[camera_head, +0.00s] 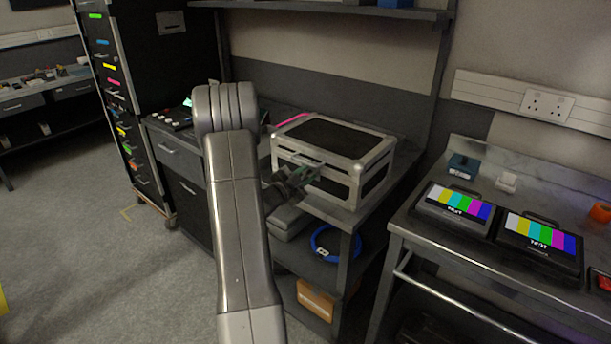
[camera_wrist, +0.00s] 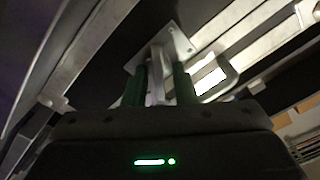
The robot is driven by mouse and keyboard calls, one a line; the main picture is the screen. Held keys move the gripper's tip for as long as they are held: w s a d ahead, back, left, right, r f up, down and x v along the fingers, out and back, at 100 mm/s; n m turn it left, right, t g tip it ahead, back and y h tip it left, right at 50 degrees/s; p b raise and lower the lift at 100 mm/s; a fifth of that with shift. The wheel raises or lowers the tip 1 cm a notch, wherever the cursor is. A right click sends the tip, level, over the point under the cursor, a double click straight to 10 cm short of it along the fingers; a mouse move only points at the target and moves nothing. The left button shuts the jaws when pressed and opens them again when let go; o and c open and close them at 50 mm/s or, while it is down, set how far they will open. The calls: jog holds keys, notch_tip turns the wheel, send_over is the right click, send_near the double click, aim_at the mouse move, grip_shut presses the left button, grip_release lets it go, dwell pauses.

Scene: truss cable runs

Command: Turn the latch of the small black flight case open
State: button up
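The small black flight case (camera_head: 340,140) has black panels and silver metal edges. It sits on the top of a dark bench in the head view, with its lid down. My gripper (camera_head: 306,174) is at the case's front face. In the wrist view, the latch (camera_wrist: 157,72) is a metal lever on a square plate screwed to the case. The two green-padded fingers of my gripper (camera_wrist: 160,85) stand on either side of this lever. I cannot tell whether both pads touch it. The lever's near end is hidden by the gripper body.
A metal handle (camera_wrist: 222,76) sits close to the right finger. A shelf (camera_head: 330,10) runs above the case. Below are a blue cable coil (camera_head: 322,243) and an orange box (camera_head: 315,298). A bench with two test monitors (camera_head: 452,207) stands right. Open floor (camera_head: 100,270) lies left.

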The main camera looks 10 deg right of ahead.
jog(key=shift+r, duration=0.1)
grip_shut()
jog(key=shift+m+b, duration=0.5)
jog(key=shift+b, duration=0.55)
jog(key=m+b, duration=0.1)
jog(key=b, duration=0.1)
jog(key=shift+f+b, duration=0.25)
jog(key=shift+b, duration=0.1)
jog(key=m+b, duration=0.2)
jog(key=b, duration=0.2)
jog(key=shift+f+m+b, duration=0.15)
jog(key=shift+m+b, duration=0.15)
jog(key=m+b, duration=0.3)
jog(key=b, duration=0.2)
jog(key=shift+d, duration=0.1)
jog(key=m+b, duration=0.2)
jog(key=b, duration=0.1)
jog(key=shift+m, duration=0.3)
jog(key=shift+r, duration=0.25)
jog(key=shift+o, duration=1)
grip_release()
jog(key=shift+s+f, duration=0.1)
